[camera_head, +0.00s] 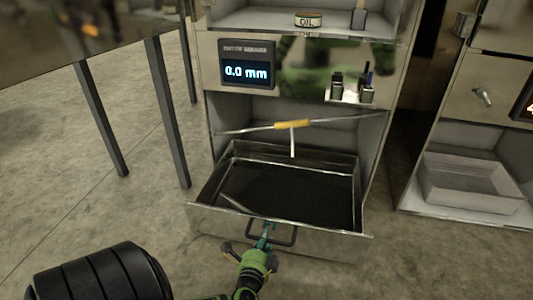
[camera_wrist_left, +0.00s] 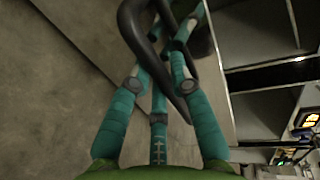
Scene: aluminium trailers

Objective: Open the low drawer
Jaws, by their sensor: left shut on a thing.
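The low drawer (camera_head: 215,215) of the metal cabinet is pulled out, and its dark inside floor shows in the head view. It has a black bar handle (camera_head: 285,240) on its front, which also shows in the left wrist view (camera_wrist_left: 133,28). My left gripper (camera_head: 264,236) is at the drawer front, its teal fingers closed around the handle. In the left wrist view the gripper (camera_wrist_left: 165,65) has fingers on both sides of the black bar. My right gripper is not in view.
A rod with a yellow grip (camera_head: 292,125) spans the opening above the drawer. A display reading 0.0 mm (camera_head: 247,72) is on the cabinet face. An oil tin (camera_head: 308,20) stands on the upper shelf. A grey bin (camera_head: 472,185) sits at right. Table legs (camera_head: 168,110) stand at left; the floor between is clear.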

